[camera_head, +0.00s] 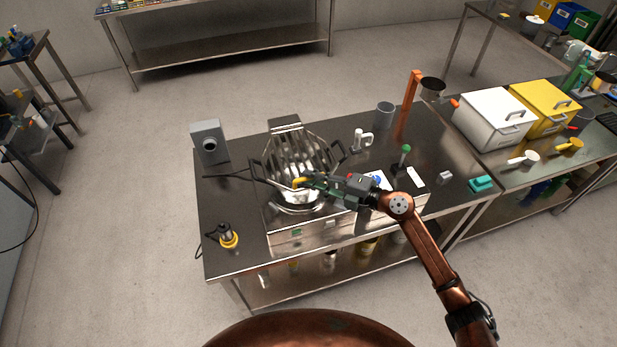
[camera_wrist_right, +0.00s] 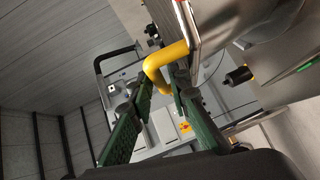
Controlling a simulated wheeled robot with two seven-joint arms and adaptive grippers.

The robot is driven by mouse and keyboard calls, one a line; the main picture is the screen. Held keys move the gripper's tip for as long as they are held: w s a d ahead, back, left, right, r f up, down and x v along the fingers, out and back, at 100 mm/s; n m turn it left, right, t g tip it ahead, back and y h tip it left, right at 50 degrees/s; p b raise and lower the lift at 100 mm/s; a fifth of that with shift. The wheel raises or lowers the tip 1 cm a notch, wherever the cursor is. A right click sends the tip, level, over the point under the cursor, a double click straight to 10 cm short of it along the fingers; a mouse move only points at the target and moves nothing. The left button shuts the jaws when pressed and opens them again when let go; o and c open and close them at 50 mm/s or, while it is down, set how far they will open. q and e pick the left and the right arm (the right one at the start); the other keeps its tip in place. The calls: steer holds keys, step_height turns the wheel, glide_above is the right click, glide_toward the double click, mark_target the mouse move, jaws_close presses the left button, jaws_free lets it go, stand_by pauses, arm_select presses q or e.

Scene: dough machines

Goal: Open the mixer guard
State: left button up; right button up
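The mixer (camera_head: 285,127) stands on the steel table, with its barred guard (camera_head: 298,155) lying over the bowl. A yellow handle (camera_wrist_right: 168,56) sticks out at the guard's front edge. My right gripper (camera_head: 305,183) is at this handle, reaching in from the right. In the right wrist view its two green fingers (camera_wrist_right: 162,84) stand apart, with the yellow handle crossing between their tips. I see no firm clamp on the handle, though the contact is partly hidden. My left gripper is in neither view.
The steel table (camera_head: 233,258) also holds a grey box (camera_head: 209,142) at the left and a yellow-ringed tool (camera_head: 228,236) at the front left. A white jug (camera_head: 360,140), a grey cup (camera_head: 385,115) and an orange post (camera_head: 409,103) stand to the right.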

steer(key=shift+w+a+f, duration=0.1)
steer(key=shift+w+a, duration=0.2)
steer(key=shift+a, duration=0.2)
jaws_close()
stand_by(0.3)
